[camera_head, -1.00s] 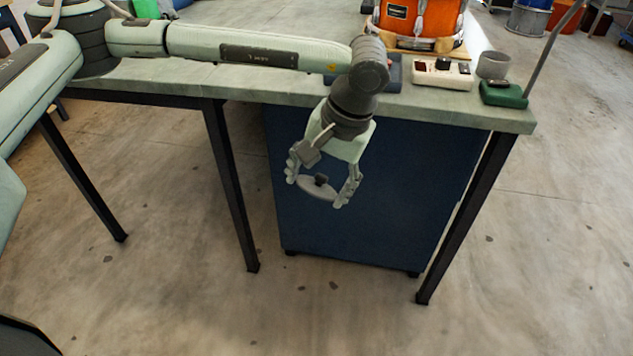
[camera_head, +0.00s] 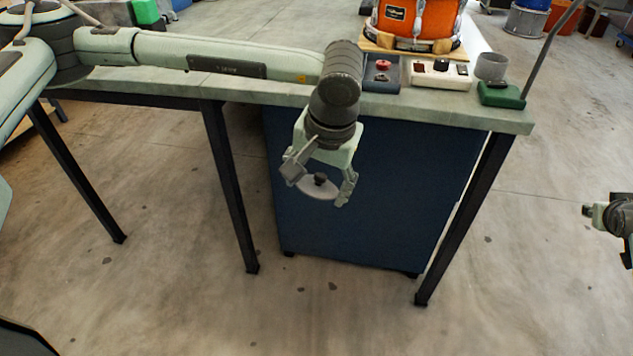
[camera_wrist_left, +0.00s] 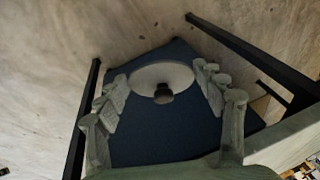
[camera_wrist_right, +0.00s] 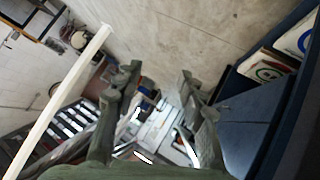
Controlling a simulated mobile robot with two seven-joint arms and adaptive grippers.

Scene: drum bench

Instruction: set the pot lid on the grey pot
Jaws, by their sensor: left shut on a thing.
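The pot lid (camera_head: 316,191) is a round grey disc with a dark knob. My left gripper (camera_head: 320,183) is shut on it, in front of the bench and below the level of its top. In the left wrist view the lid (camera_wrist_left: 160,73) lies between the two fingers, knob toward the camera.
A blue cabinet (camera_head: 390,200) stands under the bench.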

